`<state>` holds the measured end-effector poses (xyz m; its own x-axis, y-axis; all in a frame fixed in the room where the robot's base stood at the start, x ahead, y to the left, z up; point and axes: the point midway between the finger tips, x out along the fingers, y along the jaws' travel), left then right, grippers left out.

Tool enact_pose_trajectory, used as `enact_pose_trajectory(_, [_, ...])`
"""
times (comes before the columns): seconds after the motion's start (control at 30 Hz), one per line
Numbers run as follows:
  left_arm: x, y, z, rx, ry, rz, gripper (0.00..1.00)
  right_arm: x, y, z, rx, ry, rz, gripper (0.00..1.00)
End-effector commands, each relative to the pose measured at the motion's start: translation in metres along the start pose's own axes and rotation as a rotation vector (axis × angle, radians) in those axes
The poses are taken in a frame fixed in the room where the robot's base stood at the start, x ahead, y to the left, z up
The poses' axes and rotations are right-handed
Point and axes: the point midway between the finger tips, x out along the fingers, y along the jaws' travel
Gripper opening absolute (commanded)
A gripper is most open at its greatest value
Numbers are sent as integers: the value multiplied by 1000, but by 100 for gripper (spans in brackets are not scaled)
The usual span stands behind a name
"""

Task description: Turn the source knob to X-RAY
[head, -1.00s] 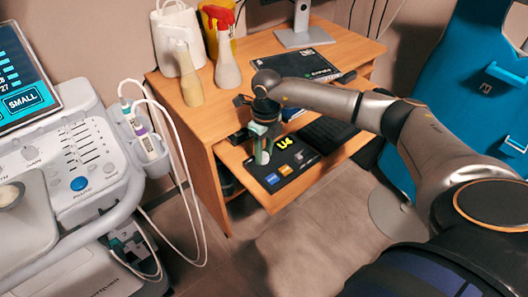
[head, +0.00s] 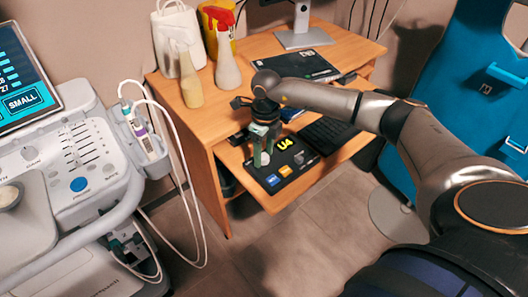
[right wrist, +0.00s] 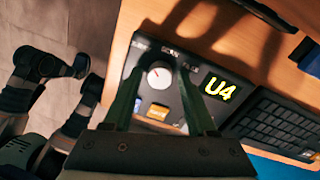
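The control panel (head: 298,163) is a black box on the desk's lower shelf, with a yellow-green "U4" display. Its white round knob (right wrist: 159,77) has a red pointer mark and small lettering above it, too small to read surely. A pale round spot at the fingers in the head view looks like the same knob (head: 262,159). My right gripper (head: 264,150) points down over the panel. In the right wrist view its two green fingers (right wrist: 160,80) are apart, one each side of the knob, with nothing gripped; contact cannot be told. My left gripper does not show.
A keyboard (head: 329,134) lies right of the panel. The wooden desk (head: 228,108) holds spray bottles (head: 227,72), a monitor stand and a dark flat panel (head: 295,65). A medical console (head: 92,160) with hanging cables stands at left, a blue chair (head: 460,90) at right.

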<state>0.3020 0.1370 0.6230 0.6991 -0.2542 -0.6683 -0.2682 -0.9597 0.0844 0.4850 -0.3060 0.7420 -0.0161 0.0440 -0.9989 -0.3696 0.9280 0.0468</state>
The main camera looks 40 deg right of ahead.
Motion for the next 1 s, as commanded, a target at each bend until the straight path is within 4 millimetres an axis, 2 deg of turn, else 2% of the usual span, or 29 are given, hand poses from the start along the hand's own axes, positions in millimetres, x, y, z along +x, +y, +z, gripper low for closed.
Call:
enact_pose_trajectory(0.1, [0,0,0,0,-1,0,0,0,0,0,0,0,0,69])
enact_pose_trajectory(0.33, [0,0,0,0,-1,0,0,0,0,0,1,1,0,69])
enact_pose_trajectory(0.43, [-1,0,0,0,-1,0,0,-7,0,0,1,-1,-1,69])
enact_pose_trajectory(0.57, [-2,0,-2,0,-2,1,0,-29,-1,0,1,-3,-2,69])
enact_pose_trajectory(0.8, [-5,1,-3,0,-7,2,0,-82,0,1,1,-4,-1,69])
enact_pose_trajectory(1.0, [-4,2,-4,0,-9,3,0,-113,0,0,1,-2,0,69])
